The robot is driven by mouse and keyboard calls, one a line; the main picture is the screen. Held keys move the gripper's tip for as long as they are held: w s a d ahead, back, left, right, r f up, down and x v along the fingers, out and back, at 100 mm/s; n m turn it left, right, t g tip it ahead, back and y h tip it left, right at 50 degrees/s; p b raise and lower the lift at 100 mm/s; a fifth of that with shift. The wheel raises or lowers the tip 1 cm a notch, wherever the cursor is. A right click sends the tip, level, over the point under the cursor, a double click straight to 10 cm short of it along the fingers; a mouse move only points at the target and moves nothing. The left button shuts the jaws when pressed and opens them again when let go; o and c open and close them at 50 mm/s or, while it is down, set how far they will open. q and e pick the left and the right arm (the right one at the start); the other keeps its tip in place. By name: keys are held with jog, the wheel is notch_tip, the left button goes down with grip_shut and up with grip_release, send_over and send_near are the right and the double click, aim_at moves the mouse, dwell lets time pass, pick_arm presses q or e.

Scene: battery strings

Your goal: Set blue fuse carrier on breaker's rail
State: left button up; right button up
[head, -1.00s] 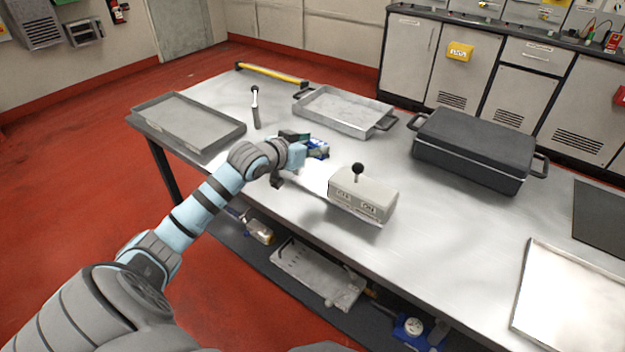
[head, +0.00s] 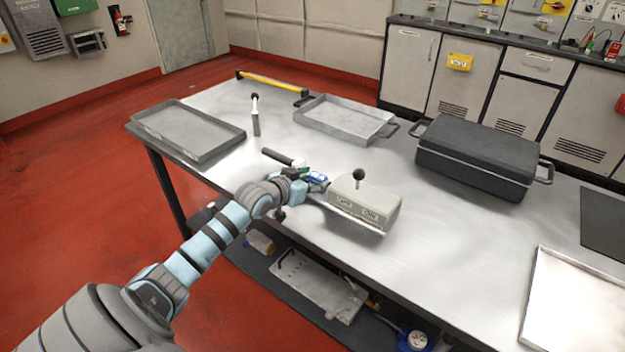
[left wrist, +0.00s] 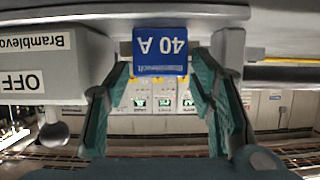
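The breaker (head: 362,202) is a pale grey box with a black ball-topped lever, standing near the table's front edge. Its metal rail (head: 318,198) sticks out to the left at its base. My left gripper (head: 312,184) is just left of the breaker, low over the rail. It is shut on the blue fuse carrier (head: 319,177). In the left wrist view, upside down, the carrier (left wrist: 160,50) reads "40 A" between the green fingers, with the breaker (left wrist: 50,65) marked "OFF" beside it, a small gap apart. Whether the carrier touches the rail is hidden. My right gripper is out of view.
A dark and white handle-like object (head: 283,157) lies behind my left gripper. A grey tray (head: 190,152) is at left, another tray (head: 345,135) behind, and a black case (head: 477,155) at right. Table between breaker and case is clear.

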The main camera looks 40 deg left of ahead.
pick_arm(q)
jog(key=shift+r, duration=0.1)
jog(key=shift+s+r, duration=0.15)
jog(key=shift+s, duration=0.1)
jog(key=p+v, duration=0.7)
jog(key=v, duration=0.4)
jog(key=shift+s+p, duration=0.2)
jog(key=shift+p, duration=0.15)
jog(key=shift+r, duration=0.1)
